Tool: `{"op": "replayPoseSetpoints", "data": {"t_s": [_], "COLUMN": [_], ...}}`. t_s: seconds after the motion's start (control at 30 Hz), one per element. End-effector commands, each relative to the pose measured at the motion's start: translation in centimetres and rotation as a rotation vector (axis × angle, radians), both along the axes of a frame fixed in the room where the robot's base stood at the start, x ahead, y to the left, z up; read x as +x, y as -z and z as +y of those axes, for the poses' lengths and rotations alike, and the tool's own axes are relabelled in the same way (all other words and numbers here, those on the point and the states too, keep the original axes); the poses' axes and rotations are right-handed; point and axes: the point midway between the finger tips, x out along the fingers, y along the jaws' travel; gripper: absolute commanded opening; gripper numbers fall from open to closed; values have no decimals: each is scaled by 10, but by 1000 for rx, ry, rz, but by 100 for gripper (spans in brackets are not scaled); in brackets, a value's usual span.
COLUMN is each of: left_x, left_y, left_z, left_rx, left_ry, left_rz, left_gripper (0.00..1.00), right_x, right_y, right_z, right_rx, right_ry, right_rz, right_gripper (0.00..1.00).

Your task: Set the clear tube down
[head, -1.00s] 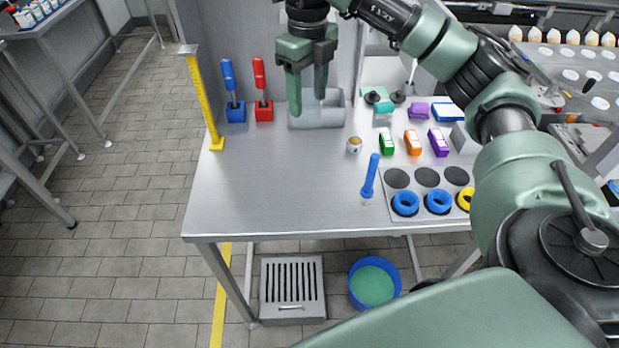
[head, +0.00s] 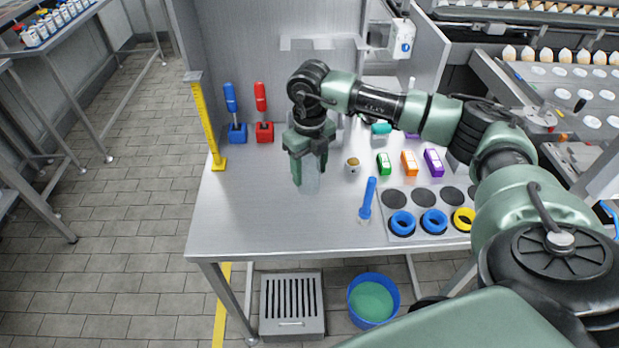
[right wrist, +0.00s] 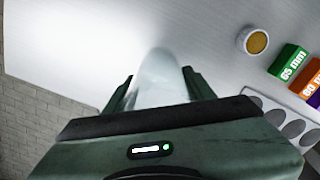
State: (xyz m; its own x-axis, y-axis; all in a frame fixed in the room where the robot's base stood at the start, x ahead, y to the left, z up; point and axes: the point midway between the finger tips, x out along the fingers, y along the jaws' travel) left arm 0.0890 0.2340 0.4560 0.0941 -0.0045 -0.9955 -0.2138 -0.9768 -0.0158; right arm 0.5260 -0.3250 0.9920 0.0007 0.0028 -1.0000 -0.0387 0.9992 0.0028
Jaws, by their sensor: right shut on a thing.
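My right gripper (head: 309,170) is shut on the clear tube (head: 311,180), which points down between its fingers over the bare left-middle part of the metal table (head: 250,215). In the right wrist view the tube (right wrist: 161,78) shows whitish and see-through between the two green fingers. The tube's lower end is close to the tabletop; I cannot tell whether it touches. My left gripper is not in view.
A small cup with tan contents (head: 352,167) stands just right of the gripper. A yellow post (head: 207,125) stands at the left edge. The table's front left is clear.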

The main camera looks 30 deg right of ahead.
Motion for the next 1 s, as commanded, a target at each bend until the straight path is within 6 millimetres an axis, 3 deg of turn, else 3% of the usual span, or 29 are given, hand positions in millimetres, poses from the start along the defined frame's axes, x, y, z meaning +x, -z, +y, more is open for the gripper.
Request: {"op": "replayPoseSetpoints", "data": {"t_s": [0.3,0.7,0.73,0.77,0.8,1.0], "left_x": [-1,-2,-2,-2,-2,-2], "left_y": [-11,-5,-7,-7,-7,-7], "left_z": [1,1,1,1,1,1], "left_rx": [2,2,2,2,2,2], "left_ry": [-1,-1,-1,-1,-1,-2], "left_rz": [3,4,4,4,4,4], "left_gripper": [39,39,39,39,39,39], "right_x": [-1,-1,0,-1,-1,-1], "right_y": [40,47,45,45,45,45], "right_z": [1,0,0,0,0,0], "right_rx": [1,0,0,0,0,0], "right_ry": [-1,-1,-1,-2,-1,-1], "right_rz": [3,1,1,1,1,1], "right_gripper": [14,14,62,71,76,76]}}
